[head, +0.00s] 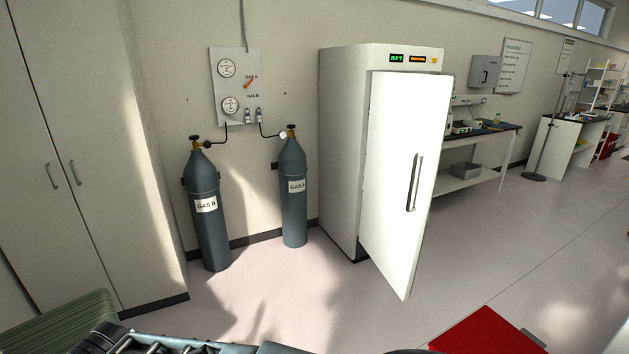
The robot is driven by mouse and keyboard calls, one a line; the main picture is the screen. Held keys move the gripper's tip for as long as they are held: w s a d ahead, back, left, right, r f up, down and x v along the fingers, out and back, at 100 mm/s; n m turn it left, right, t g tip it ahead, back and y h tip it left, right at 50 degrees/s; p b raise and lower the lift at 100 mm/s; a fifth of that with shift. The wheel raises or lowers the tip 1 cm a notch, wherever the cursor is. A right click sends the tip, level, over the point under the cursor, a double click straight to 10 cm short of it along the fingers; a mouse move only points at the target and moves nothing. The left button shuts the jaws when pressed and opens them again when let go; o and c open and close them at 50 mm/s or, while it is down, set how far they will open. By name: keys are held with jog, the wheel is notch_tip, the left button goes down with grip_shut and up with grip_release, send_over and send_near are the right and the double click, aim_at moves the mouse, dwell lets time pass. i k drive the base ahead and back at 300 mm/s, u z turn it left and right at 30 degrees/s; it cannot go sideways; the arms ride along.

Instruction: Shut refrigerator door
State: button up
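The white refrigerator (340,150) stands against the wall at the centre of the head view, with a lit display panel on its top front. Its door (392,170) is ajar, hinged at the left, with its free right edge swung out from the cabinet towards me. A vertical metal handle (414,183) is on the outer face near that free edge. The inside of the refrigerator is hidden behind the door. My gripper is not in view.
Two gas cylinders (208,225) (293,200) stand left of the refrigerator, below a gauge panel (237,85). A tall cabinet (90,150) is at the left. A bench (478,172) stands to the right. The floor before the door is clear, with a red panel (485,332) nearer me.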

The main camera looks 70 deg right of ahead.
aim_at(409, 113)
jog(key=z, duration=2.5)
jog(key=i, duration=1.9)
jog(key=z, duration=0.1)
